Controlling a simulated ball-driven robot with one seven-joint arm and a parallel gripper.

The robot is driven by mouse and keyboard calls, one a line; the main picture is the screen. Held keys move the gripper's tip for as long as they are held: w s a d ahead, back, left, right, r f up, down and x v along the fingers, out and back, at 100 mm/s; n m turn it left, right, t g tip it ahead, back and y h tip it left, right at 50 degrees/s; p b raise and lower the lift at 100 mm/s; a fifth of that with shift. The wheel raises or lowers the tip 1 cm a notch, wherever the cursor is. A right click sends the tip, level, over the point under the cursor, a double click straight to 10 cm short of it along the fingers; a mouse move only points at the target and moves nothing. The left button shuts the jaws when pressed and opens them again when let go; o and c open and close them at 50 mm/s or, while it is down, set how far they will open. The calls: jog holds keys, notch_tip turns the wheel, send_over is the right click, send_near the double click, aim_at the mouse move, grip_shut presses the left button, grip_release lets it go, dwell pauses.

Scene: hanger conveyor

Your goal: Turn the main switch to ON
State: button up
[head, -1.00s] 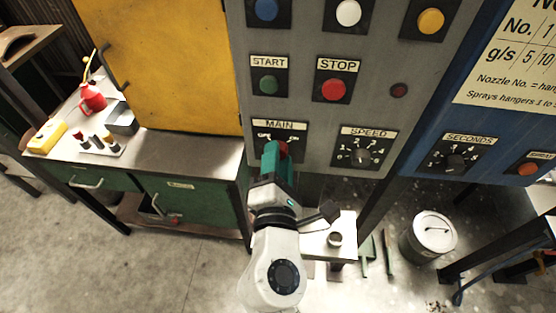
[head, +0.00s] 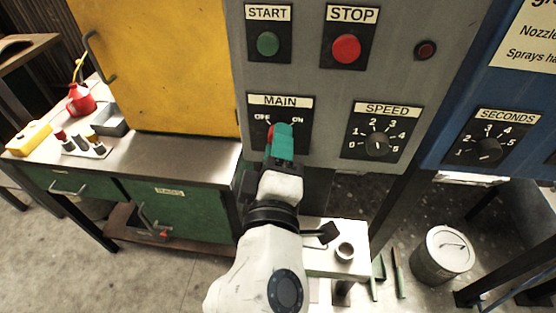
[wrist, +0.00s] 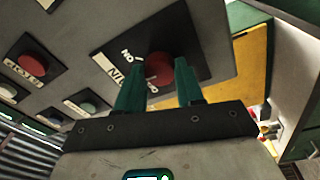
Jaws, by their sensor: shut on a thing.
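The main switch is a red knob (head: 271,131) on a black plate under the MAIN label (head: 280,102). My gripper (head: 279,138) has its green fingers at the knob and covers much of it. Which mark the knob points to cannot be told.
On the same grey panel are the SPEED dial (head: 377,144), the green START button (head: 268,43) and the red STOP button (head: 346,49). A yellow cabinet (head: 160,65) stands left on a workbench (head: 180,160). A metal can (head: 442,256) is on the floor at right.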

jog(key=shift+f+m+h+b, duration=0.1)
jog(key=shift+m+h+b, duration=0.15)
jog(key=shift+m+b, duration=1.65)
jog(key=shift+f+m+h+b, duration=0.1)
jog(key=shift+m+h+b, duration=0.15)
jog(key=shift+m+b, duration=1.6)
jog(key=shift+m+p, duration=0.3)
jog(key=shift+m, duration=0.25)
jog(key=o, duration=1)
jog(key=shift+r, duration=0.15)
jog(key=shift+o, duration=0.2)
jog(key=shift+a, duration=0.1)
jog(key=s+f, duration=0.1)
jog(key=s, duration=0.9)
jog(key=shift+s+a, duration=0.15)
jog(key=shift+s, duration=0.2)
